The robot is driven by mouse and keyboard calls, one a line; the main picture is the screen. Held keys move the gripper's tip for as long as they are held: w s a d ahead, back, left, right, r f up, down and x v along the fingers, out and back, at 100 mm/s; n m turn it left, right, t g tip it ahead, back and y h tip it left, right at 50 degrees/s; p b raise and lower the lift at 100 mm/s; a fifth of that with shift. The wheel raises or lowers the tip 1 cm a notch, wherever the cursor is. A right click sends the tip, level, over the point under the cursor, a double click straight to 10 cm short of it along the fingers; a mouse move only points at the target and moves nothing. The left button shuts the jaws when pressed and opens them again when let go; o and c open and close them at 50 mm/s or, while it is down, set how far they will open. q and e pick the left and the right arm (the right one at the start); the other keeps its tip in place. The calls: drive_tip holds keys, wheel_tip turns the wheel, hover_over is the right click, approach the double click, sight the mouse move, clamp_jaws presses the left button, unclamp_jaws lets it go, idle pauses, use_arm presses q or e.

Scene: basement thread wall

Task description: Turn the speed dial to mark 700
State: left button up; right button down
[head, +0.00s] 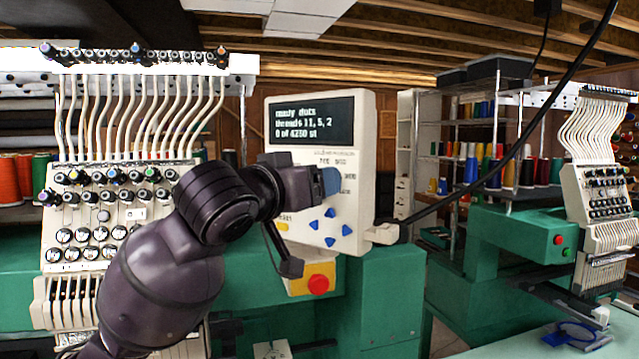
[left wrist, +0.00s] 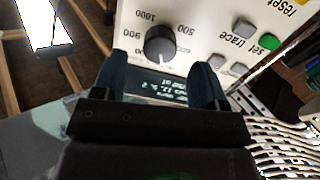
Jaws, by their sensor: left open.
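The speed dial (left wrist: 160,43) is a round dark knob on the cream control panel (left wrist: 215,14), seen upside down in the left wrist view. Marks 1000, 900 and 500 can be read around it; mark 700 is not legible and the pointer's reading is unclear. My left gripper (left wrist: 160,62) is open, with one blue fingertip to each side of the dial's near edge. I cannot tell whether they touch it. In the head view my left gripper (head: 330,181) is in front of the panel and hides the dial. My right gripper is not in view.
The panel has a display screen (head: 312,122), blue arrow buttons (head: 330,213) and, below, a red button (head: 318,284) on a yellow box. A threaded machine head (head: 105,215) stands left. A black cable (head: 520,140) crosses the right side.

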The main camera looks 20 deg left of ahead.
use_arm(q)
drive_tip(key=v, duration=0.7)
drive_tip(key=shift+s, duration=0.2)
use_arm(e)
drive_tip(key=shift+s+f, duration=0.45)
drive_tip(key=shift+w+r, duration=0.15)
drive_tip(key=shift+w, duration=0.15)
